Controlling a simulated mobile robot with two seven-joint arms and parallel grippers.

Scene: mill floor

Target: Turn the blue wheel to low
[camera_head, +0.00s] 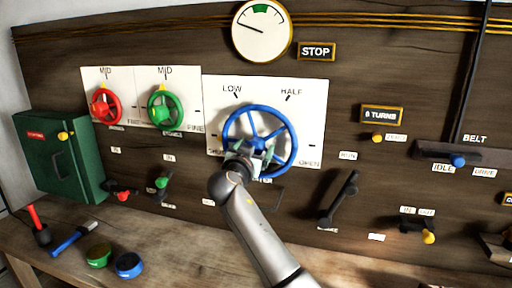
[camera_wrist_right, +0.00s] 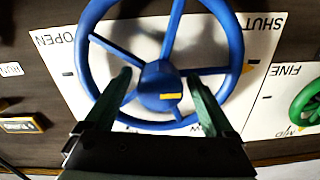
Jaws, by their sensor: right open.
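The blue wheel (camera_head: 257,106) is on a white plate (camera_head: 312,112) on the dark board. LOW is at the plate's upper left and HALF at its upper right; OPEN is at the lower right. In the right wrist view the wheel's hub (camera_wrist_right: 158,82) has a yellow mark. A small yellow mark also shows at the rim on the SHUT side. My right gripper (camera_head: 256,152) is in front of the wheel's lower half. In its wrist view the open fingers (camera_wrist_right: 160,85) stand on either side of the hub. Whether they touch it I cannot tell. My left gripper is out of view.
A red wheel (camera_head: 101,104) and a green wheel (camera_head: 163,107) are to the left. A round gauge (camera_head: 262,32) is above. A dark lever (camera_head: 338,199) is at lower right. A green box (camera_head: 60,160) stands left, with tools and round lidded items on the bench (camera_head: 180,250).

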